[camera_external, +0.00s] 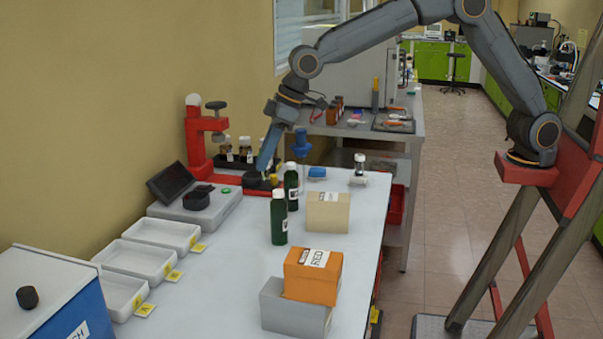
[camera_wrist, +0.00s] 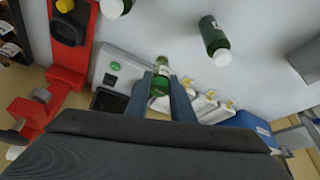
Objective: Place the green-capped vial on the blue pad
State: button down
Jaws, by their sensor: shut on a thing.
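My gripper (camera_external: 264,164) points down over the far left part of the white table, near the red stand. In the wrist view its two fingers (camera_wrist: 162,76) are shut on a small vial (camera_wrist: 160,86) with green on it and a pale label. The vial is hidden or too small to make out in the external view. A small blue item (camera_external: 317,172) lies on the table to the right of the gripper. I cannot tell whether it is the blue pad.
The red stand (camera_external: 196,140) and the grey balance (camera_external: 205,208) are close to my gripper.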

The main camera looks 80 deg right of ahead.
notch_tip(320, 180, up, 12)
jog(key=f, duration=0.1)
jog(key=m+h+p, duration=0.2)
jog(key=m+h, duration=0.1)
jog(key=m, duration=0.4)
send_over(318, 169)
jog(key=shift+a+f+p, duration=0.15)
jog(key=shift+f+p, duration=0.95)
jog(key=shift+f, duration=9.25)
jog(key=shift+f, duration=0.15)
jog(key=c, duration=1.5)
grip_release()
jog(key=shift+c, duration=0.2)
